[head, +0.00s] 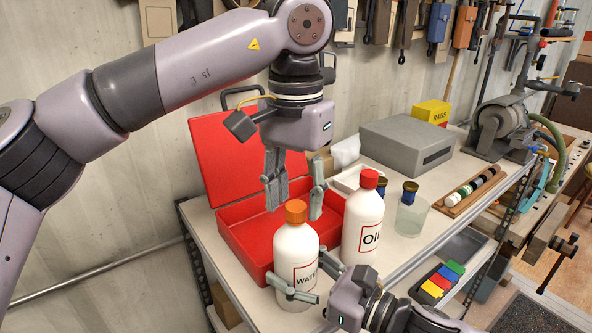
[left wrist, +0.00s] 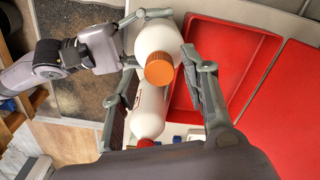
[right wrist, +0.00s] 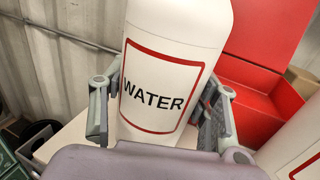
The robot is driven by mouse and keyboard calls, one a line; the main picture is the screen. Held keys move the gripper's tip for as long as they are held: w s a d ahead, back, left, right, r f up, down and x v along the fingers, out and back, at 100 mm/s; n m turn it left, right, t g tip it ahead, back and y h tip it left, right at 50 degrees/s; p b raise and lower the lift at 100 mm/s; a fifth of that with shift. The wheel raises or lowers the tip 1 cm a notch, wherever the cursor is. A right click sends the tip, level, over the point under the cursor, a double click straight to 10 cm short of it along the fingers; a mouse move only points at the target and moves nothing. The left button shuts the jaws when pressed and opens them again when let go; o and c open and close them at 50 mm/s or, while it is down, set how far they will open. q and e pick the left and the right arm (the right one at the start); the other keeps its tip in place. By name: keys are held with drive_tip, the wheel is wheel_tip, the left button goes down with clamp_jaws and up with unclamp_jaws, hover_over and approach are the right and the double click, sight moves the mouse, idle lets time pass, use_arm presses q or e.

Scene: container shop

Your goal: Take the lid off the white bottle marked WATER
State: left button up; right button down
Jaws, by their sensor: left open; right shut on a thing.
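The white WATER bottle (head: 296,251) stands upright at the front of the workbench, with its orange lid (head: 296,211) on. My right gripper (head: 300,285) is shut around the bottle's lower body; the right wrist view shows its fingers on both sides of the WATER label (right wrist: 160,92). My left gripper (head: 293,190) is open and points down above the lid, its fingers apart with nothing between them. In the left wrist view the orange lid (left wrist: 159,69) lies between and beyond the open fingers (left wrist: 165,100).
A white OIL bottle (head: 362,225) with a red lid stands just right of the WATER bottle. An open red toolbox (head: 245,232) is behind it. A glass jar (head: 411,216), a grey box (head: 406,142) and a tray of round pieces (head: 472,193) are further right.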

use_arm(q)
drive_tip(key=shift+f, duration=0.45)
clamp_jaws()
idle(0.3)
